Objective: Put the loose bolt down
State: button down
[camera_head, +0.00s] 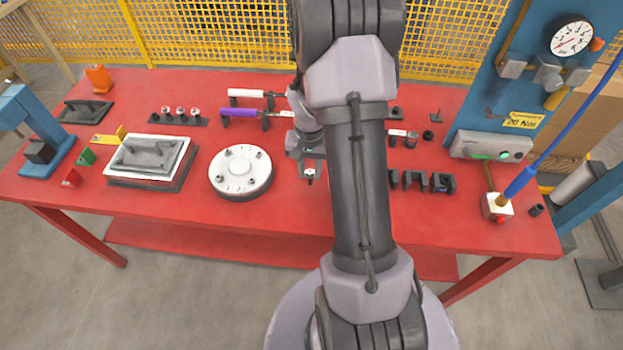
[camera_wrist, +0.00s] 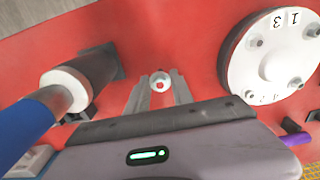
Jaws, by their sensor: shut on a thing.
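My gripper (camera_head: 309,168) is over the red table, just right of the white round flange. In the wrist view its fingers (camera_wrist: 161,92) are shut on the loose bolt (camera_wrist: 160,79), whose round silver end shows between the tips. Red table surface shows around the bolt; I cannot tell its height above the table. The white flange (camera_head: 240,172) carries several small bolts and printed numbers; it also shows at the right of the wrist view (camera_wrist: 275,50). The bolt is apart from the flange.
The red table (camera_head: 285,215) is bare in front of the flange. Black holders (camera_head: 415,181) stand right of my arm. A purple-handled tool (camera_head: 238,113) lies behind the flange. A blue-and-white tool (camera_wrist: 75,88) is at the wrist view's left.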

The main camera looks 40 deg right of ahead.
aim_at(311, 174)
jog(key=f, duration=0.1)
jog(key=f+b, duration=0.1)
jog(key=f, duration=0.1)
jog(key=shift+d+f+b, duration=0.2)
jog(key=shift+f+b, duration=0.1)
jog(key=shift+s, duration=0.1)
jog(key=shift+f, duration=0.15)
jog(key=c, duration=1.1)
grip_release()
